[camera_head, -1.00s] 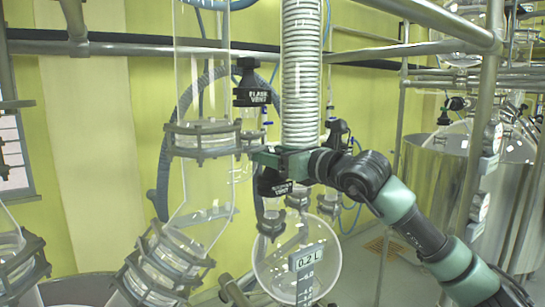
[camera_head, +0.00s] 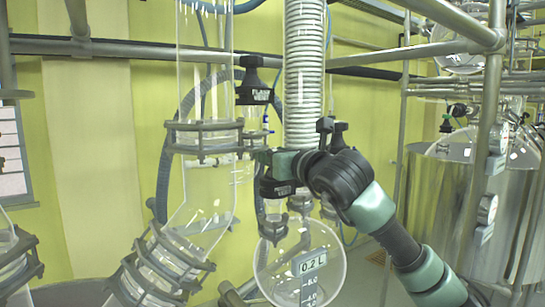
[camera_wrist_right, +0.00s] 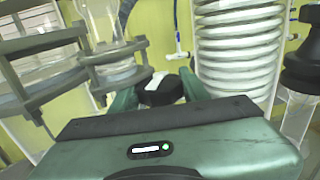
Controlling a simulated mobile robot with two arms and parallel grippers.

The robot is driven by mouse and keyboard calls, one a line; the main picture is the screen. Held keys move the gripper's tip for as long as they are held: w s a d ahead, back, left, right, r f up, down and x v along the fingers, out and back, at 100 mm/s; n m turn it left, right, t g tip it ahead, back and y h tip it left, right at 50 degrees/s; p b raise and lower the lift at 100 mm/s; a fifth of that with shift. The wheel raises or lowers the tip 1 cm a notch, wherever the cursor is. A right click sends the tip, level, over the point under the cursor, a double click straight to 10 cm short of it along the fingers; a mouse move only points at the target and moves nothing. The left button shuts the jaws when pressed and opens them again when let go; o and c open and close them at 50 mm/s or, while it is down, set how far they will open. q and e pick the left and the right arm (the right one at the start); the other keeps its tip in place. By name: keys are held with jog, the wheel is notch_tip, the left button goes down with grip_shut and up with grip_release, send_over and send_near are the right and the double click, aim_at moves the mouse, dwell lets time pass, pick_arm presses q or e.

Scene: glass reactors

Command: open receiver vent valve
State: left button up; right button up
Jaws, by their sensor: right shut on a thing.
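The receiver vent valve (camera_head: 278,189) is black with a white label, too small to read fully, above the round glass receiver (camera_head: 268,275). My right gripper (camera_head: 263,160) reaches in from the right at its top and partly hides it. In the right wrist view my right gripper (camera_wrist_right: 158,84) has its two green fingers shut on the black valve knob (camera_wrist_right: 160,97), which has a white mark on top. My left gripper is in neither view.
The black flask vent valve (camera_head: 254,88) stands just above my gripper. A white coiled condenser (camera_head: 303,70) is close on the right and a clamped glass column (camera_head: 203,60) on the left. A metal post (camera_head: 482,150) rises at the right. A 0.2 L display (camera_head: 313,262) hangs over the receiver.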

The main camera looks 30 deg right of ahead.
jog(key=shift+d+f+n+y, duration=0.1)
jog(key=shift+f+n+y, duration=0.15)
jog(key=shift+n+y, duration=0.25)
jog(key=n+y, duration=0.1)
jog(key=y, duration=0.1)
jog(key=shift+s+r+y, duration=0.1)
jog(key=shift+y, duration=0.3)
jog(key=n+g+y+p, duration=0.2)
jog(key=n+y, duration=0.1)
jog(key=y, duration=0.1)
jog(key=shift+s+n+y, duration=0.1)
jog(key=shift+n+y, duration=0.2)
jog(key=n+g+y, duration=0.1)
jog(key=n+y, duration=0.1)
jog(key=shift+g+y+p, duration=0.3)
jog(key=shift+g+p, duration=0.1)
jog(key=shift+n+g+y, duration=0.3)
jog(key=shift+y, duration=0.1)
jog(key=o, duration=1.1)
jog(key=shift+s, duration=0.15)
jog(key=shift+s+r, duration=0.15)
